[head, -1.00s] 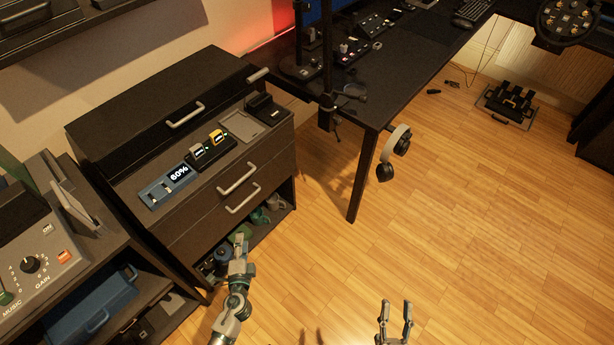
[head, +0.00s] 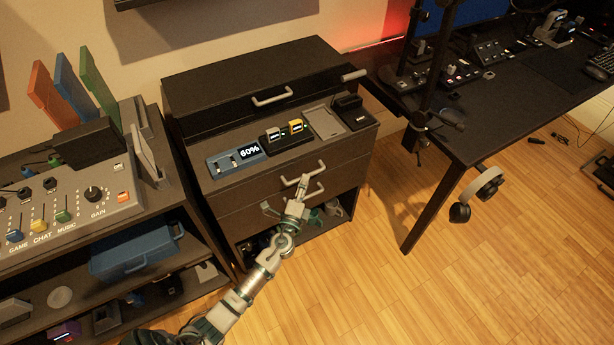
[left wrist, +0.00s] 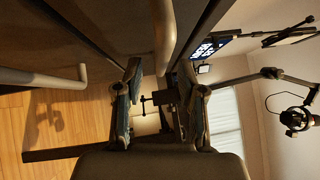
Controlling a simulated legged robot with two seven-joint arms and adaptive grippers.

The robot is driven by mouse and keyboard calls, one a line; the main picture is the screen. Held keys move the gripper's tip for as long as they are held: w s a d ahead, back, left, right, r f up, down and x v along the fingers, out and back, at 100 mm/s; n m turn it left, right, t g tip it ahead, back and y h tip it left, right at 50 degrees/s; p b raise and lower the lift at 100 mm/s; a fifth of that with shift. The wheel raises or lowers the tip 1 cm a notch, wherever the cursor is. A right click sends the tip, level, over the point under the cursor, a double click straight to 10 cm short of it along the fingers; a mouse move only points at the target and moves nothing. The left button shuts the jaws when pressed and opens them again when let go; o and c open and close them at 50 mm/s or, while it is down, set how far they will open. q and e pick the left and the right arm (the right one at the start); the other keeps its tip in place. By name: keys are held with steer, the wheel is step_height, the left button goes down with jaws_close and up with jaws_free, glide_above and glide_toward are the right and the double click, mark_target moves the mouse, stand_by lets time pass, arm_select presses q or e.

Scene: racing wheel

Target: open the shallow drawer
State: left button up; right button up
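The black drawer cabinet (head: 215,200) stands ahead, with two front drawers carrying pale bar handles one above the other. The upper handle (head: 306,171) is on the shallow upper drawer (head: 245,188); the lower handle (head: 314,191) is just below. Both drawers look closed. My left gripper (head: 299,188) is at the handles and partly covers them. In the left wrist view its two fingers (left wrist: 158,95) are apart, and the upper handle (left wrist: 163,35) runs between or just ahead of them. Contact cannot be told. The lower handle (left wrist: 45,78) lies left of the fingers there. My right gripper is out of view.
A headphone (head: 478,190) hangs at the edge of the black desk (head: 470,115) on the right. A shelf with a mixer (head: 70,205) and a blue case (head: 135,252) stands close on the left. The wooden floor (head: 370,285) in front is clear.

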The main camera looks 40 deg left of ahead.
arm_select(q)
steer(key=shift+x, duration=1.75)
steer(key=shift+f, duration=0.1)
jaws_close()
